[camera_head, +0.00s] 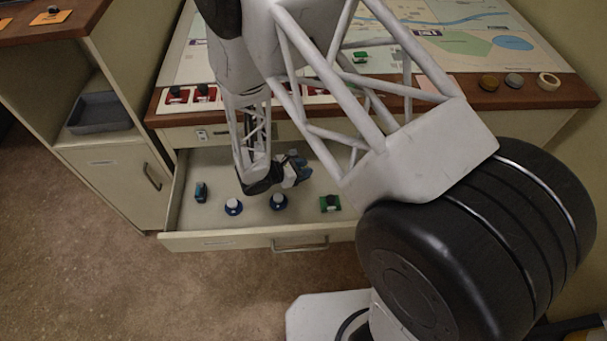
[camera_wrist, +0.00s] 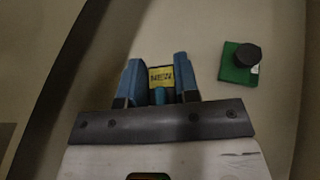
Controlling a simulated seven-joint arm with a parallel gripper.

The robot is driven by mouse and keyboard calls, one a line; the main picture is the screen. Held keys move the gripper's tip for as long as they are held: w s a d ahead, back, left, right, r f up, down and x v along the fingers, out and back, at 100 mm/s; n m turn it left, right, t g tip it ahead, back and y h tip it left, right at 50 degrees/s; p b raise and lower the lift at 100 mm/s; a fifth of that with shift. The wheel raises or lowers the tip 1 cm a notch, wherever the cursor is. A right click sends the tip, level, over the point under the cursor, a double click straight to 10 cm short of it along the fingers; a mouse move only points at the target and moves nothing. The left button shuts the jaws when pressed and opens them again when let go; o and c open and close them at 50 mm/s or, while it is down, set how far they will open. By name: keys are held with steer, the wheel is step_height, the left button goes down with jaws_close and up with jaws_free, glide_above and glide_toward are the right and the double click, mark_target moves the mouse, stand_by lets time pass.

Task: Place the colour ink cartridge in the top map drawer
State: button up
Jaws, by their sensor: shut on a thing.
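My gripper (camera_wrist: 156,82) has blue fingers, shut on a small dark thing with a yellow, printed label (camera_wrist: 160,77), which I take for the colour ink cartridge. Most of it is hidden between the fingers. In the head view my gripper (camera_head: 296,172) hangs over the inside of the pulled-out top drawer (camera_head: 250,241), near its middle and back. The held thing cannot be made out there. I cannot tell from these views whether it touches the drawer floor.
In the drawer lie a small teal and dark item (camera_head: 200,191), two round blue-and-white items (camera_head: 233,206) (camera_head: 278,202) and a green square with a black knob (camera_head: 330,203), also in the wrist view (camera_wrist: 238,66). A cabinet with a grey tray (camera_head: 98,112) stands left.

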steer(key=shift+f, duration=1.85)
steer(key=shift+f, duration=0.1)
steer(key=o, duration=0.9)
steer(key=shift+a, duration=0.1)
steer(key=shift+v, duration=5.95)
